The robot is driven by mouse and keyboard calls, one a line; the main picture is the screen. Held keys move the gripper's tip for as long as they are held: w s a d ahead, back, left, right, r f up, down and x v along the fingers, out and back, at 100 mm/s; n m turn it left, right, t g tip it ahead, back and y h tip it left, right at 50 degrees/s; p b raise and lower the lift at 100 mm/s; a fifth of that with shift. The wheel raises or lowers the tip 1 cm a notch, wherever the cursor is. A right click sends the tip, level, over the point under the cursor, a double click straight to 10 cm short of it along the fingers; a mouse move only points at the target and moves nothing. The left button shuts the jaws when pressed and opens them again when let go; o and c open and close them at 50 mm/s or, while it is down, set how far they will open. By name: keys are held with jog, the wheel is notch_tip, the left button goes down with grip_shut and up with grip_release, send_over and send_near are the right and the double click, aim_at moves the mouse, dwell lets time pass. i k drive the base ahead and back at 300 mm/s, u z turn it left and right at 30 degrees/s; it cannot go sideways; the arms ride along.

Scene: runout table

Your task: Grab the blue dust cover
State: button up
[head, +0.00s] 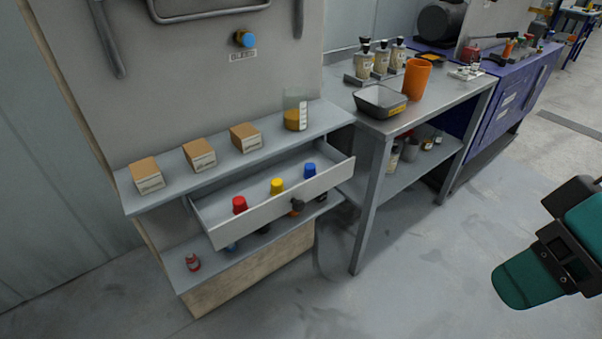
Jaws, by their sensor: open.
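A small blue cap (310,170), which looks like the blue dust cover, stands in the open drawer (232,232) at its right end. A yellow cap (277,186) and a red cap (239,204) stand in a row to its left. A blue round piece (245,39) also sits on the upright panel above a small label; I cannot tell whether it is a cover or a knob. My gripper (558,256), with teal finger pads, is at the right edge, partly cut off. It is open and empty, well apart from the drawer.
A metal table (447,107) with a tray (380,102) and orange cup (416,80) stands right. Floor in front is clear.

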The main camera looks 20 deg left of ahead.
aim_at(310, 168)
jog(key=u, duration=0.45)
jog(key=k, duration=0.55)
jog(key=u, duration=0.9)
jog(key=k, duration=0.75)
jog(key=u, duration=1)
jog(key=i, duration=1.55)
jog(key=z, duration=0.35)
jog(key=i, duration=0.95)
jog(key=z, duration=1.45)
jog(key=i, duration=0.75)
jog(key=z, duration=0.65)
